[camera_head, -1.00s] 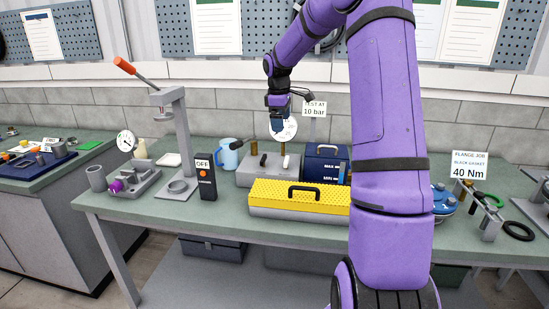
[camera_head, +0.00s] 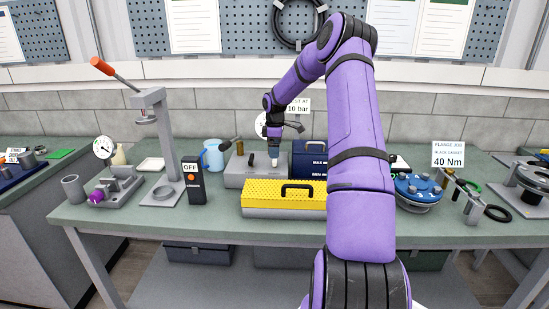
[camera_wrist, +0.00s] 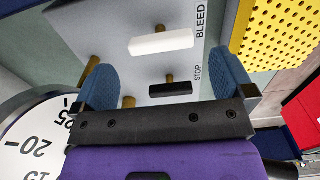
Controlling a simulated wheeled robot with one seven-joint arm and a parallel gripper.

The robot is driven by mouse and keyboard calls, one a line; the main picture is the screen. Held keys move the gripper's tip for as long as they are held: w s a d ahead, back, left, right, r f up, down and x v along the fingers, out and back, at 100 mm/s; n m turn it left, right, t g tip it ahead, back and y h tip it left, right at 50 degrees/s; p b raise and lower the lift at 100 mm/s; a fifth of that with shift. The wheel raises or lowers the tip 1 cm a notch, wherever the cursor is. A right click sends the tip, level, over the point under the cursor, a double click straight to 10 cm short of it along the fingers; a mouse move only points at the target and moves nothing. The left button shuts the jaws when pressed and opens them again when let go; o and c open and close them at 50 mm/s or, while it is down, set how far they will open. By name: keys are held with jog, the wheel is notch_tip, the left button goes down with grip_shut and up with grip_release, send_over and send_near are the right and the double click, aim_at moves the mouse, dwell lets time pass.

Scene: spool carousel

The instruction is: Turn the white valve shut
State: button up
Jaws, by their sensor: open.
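The white valve handle (camera_wrist: 162,42) shows in the wrist view as a bar on a brass stem, beside the word BLEED on the grey block (camera_wrist: 120,35). A black valve handle (camera_wrist: 170,89) beside the word STOP lies nearer to me. My gripper (camera_wrist: 160,72) is open and empty, its two blue fingers spread either side of the black handle's area, with the white handle beyond them. In the head view my gripper (camera_head: 273,153) points down over the grey block (camera_head: 237,178); fine contact there cannot be told.
A gauge (camera_wrist: 30,135) stands close beside my gripper. A yellow perforated case (camera_head: 270,197) lies in front of the block, a dark blue box (camera_head: 308,160) to its right. A blue mug (camera_head: 213,156) and a press (camera_head: 165,150) stand left.

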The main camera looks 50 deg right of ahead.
aim_at(275, 160)
jog(key=shift+f, duration=2.1)
jog(key=c, duration=0.8)
